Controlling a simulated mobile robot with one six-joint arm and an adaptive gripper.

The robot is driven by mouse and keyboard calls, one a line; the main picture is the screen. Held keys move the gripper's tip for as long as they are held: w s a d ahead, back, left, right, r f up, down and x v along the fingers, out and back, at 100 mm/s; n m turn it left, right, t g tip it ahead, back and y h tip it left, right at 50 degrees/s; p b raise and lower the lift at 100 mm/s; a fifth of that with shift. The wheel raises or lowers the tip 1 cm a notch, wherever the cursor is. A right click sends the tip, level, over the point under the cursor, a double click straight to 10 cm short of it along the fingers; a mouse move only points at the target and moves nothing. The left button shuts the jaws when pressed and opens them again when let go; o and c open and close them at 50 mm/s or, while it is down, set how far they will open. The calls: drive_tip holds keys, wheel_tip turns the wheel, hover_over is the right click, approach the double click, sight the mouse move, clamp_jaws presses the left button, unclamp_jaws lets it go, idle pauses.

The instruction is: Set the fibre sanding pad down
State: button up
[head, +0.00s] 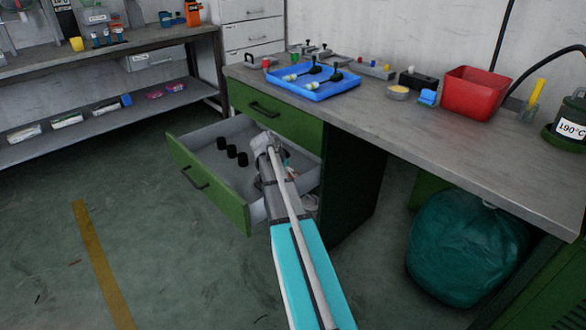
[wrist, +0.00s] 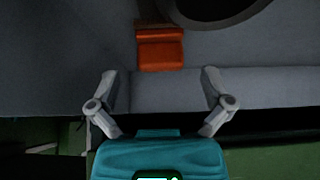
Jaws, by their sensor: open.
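My gripper (wrist: 162,88) is open, its two fingers spread apart with nothing between the tips. In the head view my gripper (head: 265,140) is over the open grey drawer (head: 205,137) of the green workbench. In the wrist view an orange block (wrist: 160,50) with a darker brown end lies by the drawer's side wall (wrist: 255,85), ahead of the fingertips and apart from them. I cannot tell for sure whether it is the fibre sanding pad. My arm hides part of the drawer in the head view.
Several black cylinders (head: 231,151) stand in the drawer. On the bench are a blue tray (head: 345,86), a red bin (head: 472,95) and small parts. A teal bag (head: 465,250) stands below. The bench top's front middle is clear.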

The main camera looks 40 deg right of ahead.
drive_tip(key=p+v, duration=0.5)
drive_tip(key=v, duration=0.2)
drive_tip(key=shift+r+p, duration=0.2)
drive_tip(key=shift+p, duration=0.15)
drive_tip(key=shift+a, duration=0.15)
idle(1.4)
